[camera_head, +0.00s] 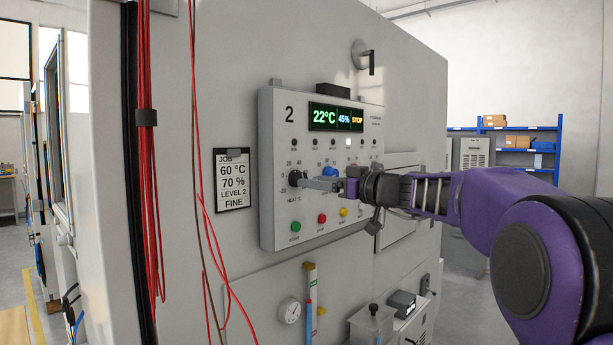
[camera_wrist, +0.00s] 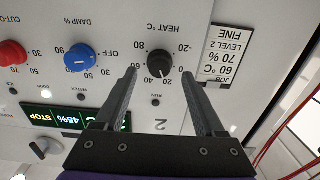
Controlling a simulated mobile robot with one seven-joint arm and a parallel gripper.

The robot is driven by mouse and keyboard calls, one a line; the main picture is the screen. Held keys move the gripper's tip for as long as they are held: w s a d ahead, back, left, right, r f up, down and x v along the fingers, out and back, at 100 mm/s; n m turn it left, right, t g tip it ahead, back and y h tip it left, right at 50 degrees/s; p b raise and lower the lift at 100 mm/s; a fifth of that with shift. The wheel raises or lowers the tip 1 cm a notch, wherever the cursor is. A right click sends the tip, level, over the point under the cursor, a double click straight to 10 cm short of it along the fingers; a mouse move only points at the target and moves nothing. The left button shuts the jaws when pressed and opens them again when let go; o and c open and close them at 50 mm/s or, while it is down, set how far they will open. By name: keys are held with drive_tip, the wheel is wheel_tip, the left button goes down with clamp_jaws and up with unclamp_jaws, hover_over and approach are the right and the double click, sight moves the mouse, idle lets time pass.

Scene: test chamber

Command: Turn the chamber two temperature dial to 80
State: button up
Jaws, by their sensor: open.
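The black HEAT °C dial (camera_head: 295,179) is on the left of the grey control panel (camera_head: 274,225) marked 2. In the wrist view the dial (camera_wrist: 159,62) appears upside down, with a scale from -20 to 80. Its pointer mark looks near 20. My gripper (camera_head: 308,183) is open, with its fingers pointing at the panel. In the wrist view my gripper's fingertips (camera_wrist: 160,73) lie either side of the dial, with gaps showing. I cannot tell how far they reach over it. The display (camera_head: 336,117) reads 22°C, 45% and STOP.
A blue DAMP % dial (camera_wrist: 82,58) and a red knob (camera_wrist: 12,53) sit beside the heat dial. Coloured buttons, including a green one (camera_head: 296,226), are below. A job card (camera_head: 232,180) reads 60 °C, 70 %. Red cables (camera_head: 197,120) hang left of the panel.

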sight(294, 175)
drive_tip(key=shift+p+x, duration=0.4)
drive_tip(key=shift+x, duration=1.55)
clamp_jaws()
